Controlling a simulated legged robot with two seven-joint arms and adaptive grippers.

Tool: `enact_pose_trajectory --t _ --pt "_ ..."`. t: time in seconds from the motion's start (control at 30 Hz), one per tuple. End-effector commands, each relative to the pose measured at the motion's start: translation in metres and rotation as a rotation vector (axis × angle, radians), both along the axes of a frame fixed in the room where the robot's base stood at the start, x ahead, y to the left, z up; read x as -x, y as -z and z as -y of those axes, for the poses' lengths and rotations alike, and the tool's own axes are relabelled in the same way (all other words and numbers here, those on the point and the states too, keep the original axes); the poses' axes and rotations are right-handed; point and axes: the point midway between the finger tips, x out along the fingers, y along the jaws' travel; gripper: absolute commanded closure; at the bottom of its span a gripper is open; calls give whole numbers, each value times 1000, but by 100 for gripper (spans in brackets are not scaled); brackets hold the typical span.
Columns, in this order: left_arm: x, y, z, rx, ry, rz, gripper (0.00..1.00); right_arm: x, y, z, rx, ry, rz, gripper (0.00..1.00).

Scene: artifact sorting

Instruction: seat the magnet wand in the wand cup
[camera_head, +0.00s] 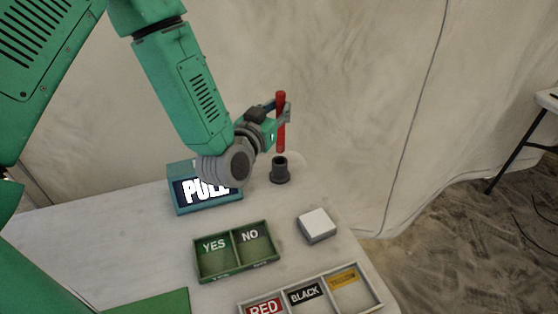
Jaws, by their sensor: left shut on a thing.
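The magnet wand is a red upright rod (281,134) in the head view. My left gripper (282,116) is shut on it around its middle and holds it upright. The wand cup (280,174) is a dark grey cylinder on a wider base, standing near the table's back edge. The wand's lower end appears just above the cup's mouth, in line with it in this view. Whether the tip touches the rim is hard to tell. My right gripper is not in view.
A teal box with a PULL sign (205,208) stands left of the cup, partly behind my arm. A green YES/NO tray (236,266), a white-topped grey block (316,226) and a RED/BLACK/YELLOW tray (380,303) lie in front. Bare table (100,236) lies at left.

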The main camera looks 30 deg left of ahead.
Motion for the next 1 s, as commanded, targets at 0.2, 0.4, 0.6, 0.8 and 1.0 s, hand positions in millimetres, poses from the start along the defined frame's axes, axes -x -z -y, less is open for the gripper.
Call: enact_pose_trajectory --t 0.2,0.4,0.6,0.8,1.0 --pt "0 39 1 -1 1 -2 100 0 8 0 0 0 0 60" --pt "0 54 2 -3 1 -2 100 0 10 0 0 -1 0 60" --pt "0 81 2 -2 2 -3 100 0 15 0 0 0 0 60" --pt "0 81 1 -1 2 -2 100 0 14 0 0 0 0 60" --pt "0 82 1 -1 2 -2 61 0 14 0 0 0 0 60"
